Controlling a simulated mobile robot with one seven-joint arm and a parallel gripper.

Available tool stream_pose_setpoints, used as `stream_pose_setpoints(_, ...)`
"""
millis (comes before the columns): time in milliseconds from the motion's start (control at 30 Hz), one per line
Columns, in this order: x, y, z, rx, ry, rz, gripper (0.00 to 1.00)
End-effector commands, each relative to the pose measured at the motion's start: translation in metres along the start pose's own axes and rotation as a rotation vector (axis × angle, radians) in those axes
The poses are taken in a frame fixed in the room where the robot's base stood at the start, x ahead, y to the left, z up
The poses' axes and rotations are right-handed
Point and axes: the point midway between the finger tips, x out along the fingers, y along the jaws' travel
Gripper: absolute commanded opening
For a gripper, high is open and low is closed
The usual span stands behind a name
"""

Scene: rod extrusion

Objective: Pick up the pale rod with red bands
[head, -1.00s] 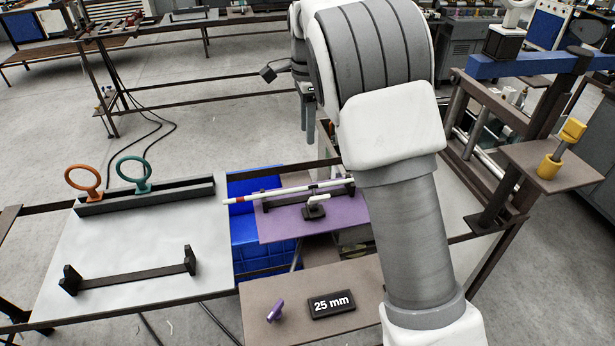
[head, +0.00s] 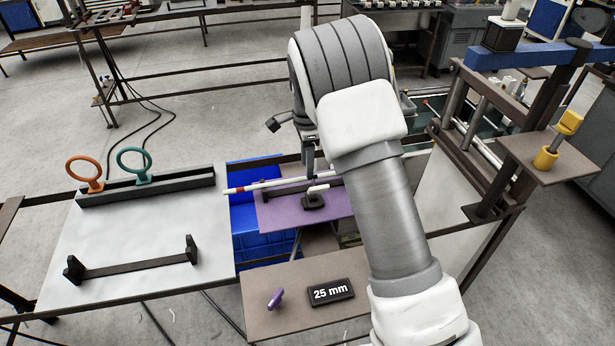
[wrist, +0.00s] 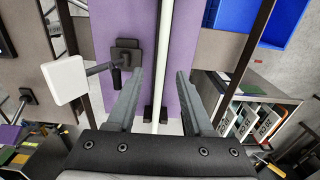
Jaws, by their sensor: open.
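The pale rod with red bands (head: 265,184) lies across a purple plate (head: 290,213), with its red-banded end sticking out to the left over a blue crate. In the wrist view the rod (wrist: 164,60) runs lengthwise up the picture between the two fingers of my gripper (wrist: 157,85). The fingers are open, one on each side of the rod, with gaps to both. In the head view my gripper (head: 310,160) is above the rod, partly hidden behind my arm. The wrist view does not show the red bands.
A lever with a pale square knob (wrist: 66,80) stands beside the rod. A blue crate (head: 245,240) is below left. A white table (head: 140,235) holds an orange ring (head: 83,173), a teal ring (head: 133,160) and an empty dark rack (head: 130,268).

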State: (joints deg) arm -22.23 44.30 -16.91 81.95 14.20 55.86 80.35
Motion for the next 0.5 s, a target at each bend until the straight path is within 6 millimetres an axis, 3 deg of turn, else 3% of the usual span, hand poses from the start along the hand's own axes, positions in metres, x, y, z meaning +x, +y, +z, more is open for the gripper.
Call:
stream_pose_setpoints(200,0.03,-0.001,-0.001,0.002,-0.001,0.002,0.52)
stream_pose_setpoints(500,0.035,-0.001,-0.001,0.001,0.0,0.0,0.52)
